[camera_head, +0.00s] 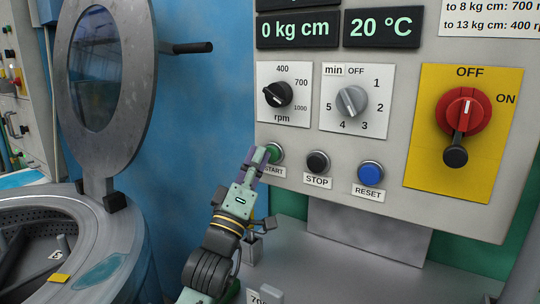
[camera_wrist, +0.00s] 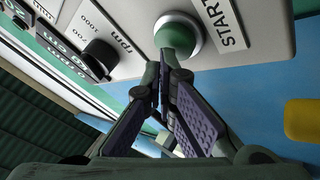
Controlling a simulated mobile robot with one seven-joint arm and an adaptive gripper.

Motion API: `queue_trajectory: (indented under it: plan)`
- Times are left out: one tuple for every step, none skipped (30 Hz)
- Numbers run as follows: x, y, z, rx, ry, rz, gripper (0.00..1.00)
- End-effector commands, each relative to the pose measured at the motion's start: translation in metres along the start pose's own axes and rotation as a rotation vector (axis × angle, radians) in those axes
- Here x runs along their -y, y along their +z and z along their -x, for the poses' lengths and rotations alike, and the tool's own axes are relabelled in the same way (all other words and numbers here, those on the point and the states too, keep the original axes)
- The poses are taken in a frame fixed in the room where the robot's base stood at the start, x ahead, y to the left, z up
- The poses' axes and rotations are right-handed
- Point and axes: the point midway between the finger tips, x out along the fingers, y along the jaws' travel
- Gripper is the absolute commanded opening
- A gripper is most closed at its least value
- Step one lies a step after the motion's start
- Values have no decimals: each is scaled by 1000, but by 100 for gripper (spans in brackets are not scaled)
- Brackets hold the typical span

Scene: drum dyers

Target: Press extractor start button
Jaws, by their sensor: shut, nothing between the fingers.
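The green START button (camera_head: 275,151) sits in a metal ring at the lower left of the grey control panel (camera_head: 297,147). Its START label is partly hidden behind my gripper (camera_head: 261,156). My gripper is shut and empty, with its fingertips right at the button in the head view. In the wrist view, the green button (camera_wrist: 174,36) in its pale ring is just beyond the closed fingertips (camera_wrist: 163,80). I cannot tell whether the tips touch it.
The black STOP button (camera_head: 317,162) and blue RESET button (camera_head: 371,173) are to the right. The rpm knob (camera_head: 278,94), minute knob (camera_head: 352,100) and red OFF/ON switch (camera_head: 463,110) are above. An open round lid (camera_head: 146,85) stands at left over a drum (camera_head: 100,245).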

Motion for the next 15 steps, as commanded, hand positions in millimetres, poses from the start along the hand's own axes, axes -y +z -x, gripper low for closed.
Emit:
queue_trajectory:
  plan:
    - [0, 0, -1, 0, 0, 1, 0]
    - [0, 0, -1, 0, 0, 1, 0]
    - [1, 1, -1, 0, 0, 1, 0]
    - [1, 1, -2, 0, 0, 1, 0]
    - [1, 1, -2, 0, 0, 1, 0]
    - [1, 1, -2, 0, 0, 1, 0]
    - [1, 2, -3, 0, 0, 1, 0]
    - [2, 2, -3, 0, 0, 1, 0]
    - [2, 2, -3, 0, 0, 1, 0]
    - [2, 2, -4, 0, 0, 1, 0]
    - [2, 2, -4, 0, 0, 1, 0]
    - [2, 2, -4, 0, 0, 1, 0]
    - [2, 2, -5, 0, 0, 1, 0]
    - [3, 3, -5, 0, 0, 1, 0]
    - [3, 3, -5, 0, 0, 0, 0]
